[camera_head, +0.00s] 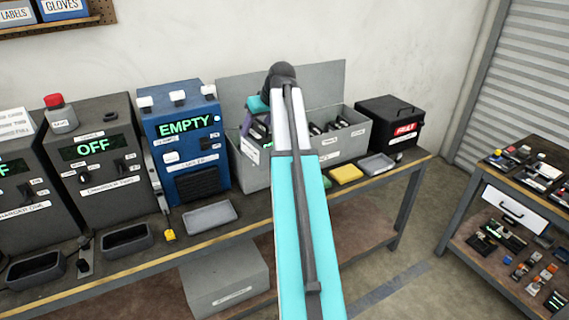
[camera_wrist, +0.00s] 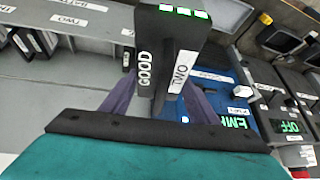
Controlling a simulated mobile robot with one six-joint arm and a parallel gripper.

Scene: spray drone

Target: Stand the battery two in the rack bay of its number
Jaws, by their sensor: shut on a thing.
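Battery two (camera_wrist: 171,60) is a dark block with a white TWO label, the word GOOD and green lights on its end. In the wrist view my gripper (camera_wrist: 162,95) has its purple fingers shut on it. I cannot tell whether the battery touches the rack.
A blue tester (camera_head: 185,140) reading EMPTY stands close left of the rack. A dark charger (camera_head: 95,165) reading OFF is further left. A black FAULT box (camera_head: 390,122) is right of the rack. A yellow sponge (camera_head: 345,174) and grey trays lie along the bench front.

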